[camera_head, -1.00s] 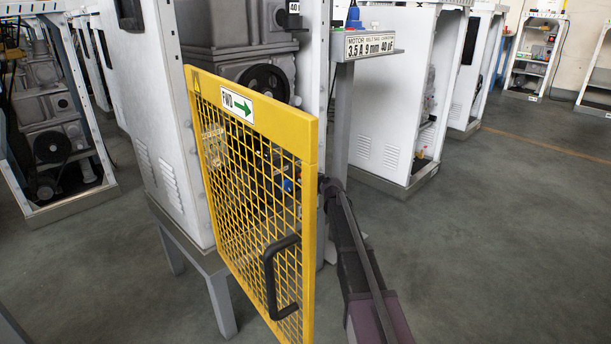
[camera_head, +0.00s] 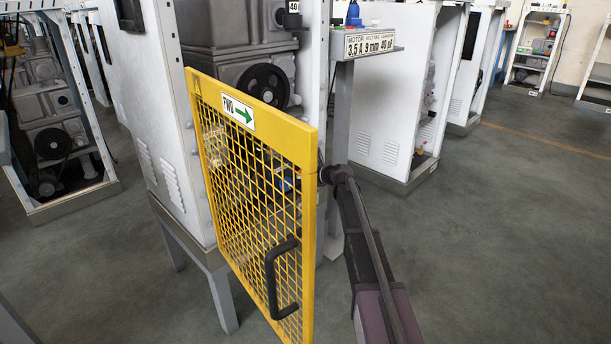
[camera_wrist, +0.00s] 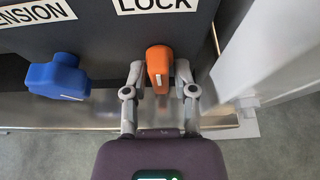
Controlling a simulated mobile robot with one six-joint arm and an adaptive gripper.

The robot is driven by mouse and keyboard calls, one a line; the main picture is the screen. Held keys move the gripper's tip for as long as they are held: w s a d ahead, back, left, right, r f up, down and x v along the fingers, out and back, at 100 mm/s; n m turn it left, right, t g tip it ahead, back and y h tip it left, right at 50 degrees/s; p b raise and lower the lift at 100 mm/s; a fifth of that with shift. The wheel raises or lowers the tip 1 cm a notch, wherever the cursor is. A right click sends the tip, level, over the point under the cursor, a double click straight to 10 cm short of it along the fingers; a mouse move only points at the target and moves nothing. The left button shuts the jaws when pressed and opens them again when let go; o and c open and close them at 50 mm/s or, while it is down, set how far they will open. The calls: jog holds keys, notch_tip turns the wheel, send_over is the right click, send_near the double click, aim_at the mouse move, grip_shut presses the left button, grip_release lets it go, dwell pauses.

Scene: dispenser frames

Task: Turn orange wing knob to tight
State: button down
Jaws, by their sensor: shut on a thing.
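The orange wing knob (camera_wrist: 159,62) shows in the wrist view, under a white label (camera_wrist: 152,5) reading "LOCK" on a dark panel. Its wing points down towards my gripper. My gripper (camera_wrist: 160,80) is shut on the orange wing knob, with one finger on each side of it. In the head view, the yellow mesh door hides the knob and my gripper. My arm reaches in behind the door's right edge.
A blue knob (camera_wrist: 58,77) sits left of the orange one, by a label ending in "ENSION" (camera_wrist: 35,14). The open yellow mesh door (camera_head: 255,200) with a black handle (camera_head: 281,280) stands close to my arm. A white cabinet wall (camera_wrist: 262,55) rises on the right.

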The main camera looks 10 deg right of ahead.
jog(key=shift+w+d, duration=0.1)
jog(key=shift+w, duration=0.05)
dwell(0.3)
jog(key=c, duration=0.6)
grip_release()
jog(key=shift+r, duration=0.15)
jog(key=r+p, duration=0.9)
jog(key=shift+s, duration=0.2)
jog(key=shift+r+p, duration=0.3)
jog(key=shift+p, duration=0.15)
